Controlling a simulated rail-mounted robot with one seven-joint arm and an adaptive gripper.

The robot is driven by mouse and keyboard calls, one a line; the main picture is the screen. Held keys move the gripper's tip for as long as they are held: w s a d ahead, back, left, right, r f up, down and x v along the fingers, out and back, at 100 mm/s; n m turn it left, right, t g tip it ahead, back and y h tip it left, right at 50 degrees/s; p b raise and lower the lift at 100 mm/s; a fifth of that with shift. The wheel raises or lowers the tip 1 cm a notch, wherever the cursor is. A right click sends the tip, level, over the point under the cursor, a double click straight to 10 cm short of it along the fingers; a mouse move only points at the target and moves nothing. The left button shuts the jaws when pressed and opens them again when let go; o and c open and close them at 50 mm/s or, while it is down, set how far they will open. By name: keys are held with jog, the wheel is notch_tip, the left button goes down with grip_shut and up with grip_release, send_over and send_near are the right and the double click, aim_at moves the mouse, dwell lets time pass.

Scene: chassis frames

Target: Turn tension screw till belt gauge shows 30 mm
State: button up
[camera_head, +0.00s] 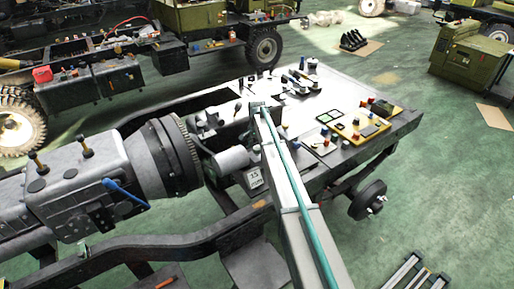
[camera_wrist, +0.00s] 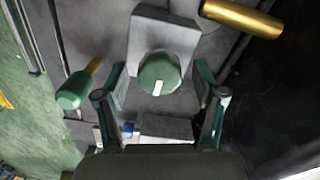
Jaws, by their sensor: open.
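In the wrist view a round green knob with a white mark (camera_wrist: 158,74), which looks like the tension screw, sits against a grey block (camera_wrist: 150,28). The white mark points toward the bottom of the picture. My gripper (camera_wrist: 161,69) is open, with one finger on each side of the knob and gaps visible at both sides. In the head view my gripper (camera_head: 262,108) is over the near left part of the worktop, and the knob cannot be made out.
A green-handled lever with a brass shaft (camera_wrist: 75,90) stands left of the gripper, and a brass cylinder (camera_wrist: 243,17) is at upper right. The worktop (camera_head: 335,83) holds many small parts. A large grey gearbox (camera_head: 85,175) lies to the left.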

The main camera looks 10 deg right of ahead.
jog(key=c, duration=1.1)
jog(key=shift+c, duration=0.2)
jog(key=shift+n, duration=0.4)
jog(key=shift+f+n+b, duration=0.1)
jog(key=shift+n+b, duration=0.9)
jog(key=shift+n, duration=0.2)
jog(key=n+b, duration=0.1)
jog(key=n, duration=0.1)
jog(key=shift+n, duration=0.4)
jog(key=n+b, duration=0.2)
jog(key=n, duration=0.4)
jog(key=n+b, duration=0.1)
jog(key=n, duration=0.4)
jog(key=shift+n+b, duration=0.3)
jog(key=shift+n, duration=0.1)
jog(key=n, duration=0.5)
jog(key=shift+n+b, duration=0.4)
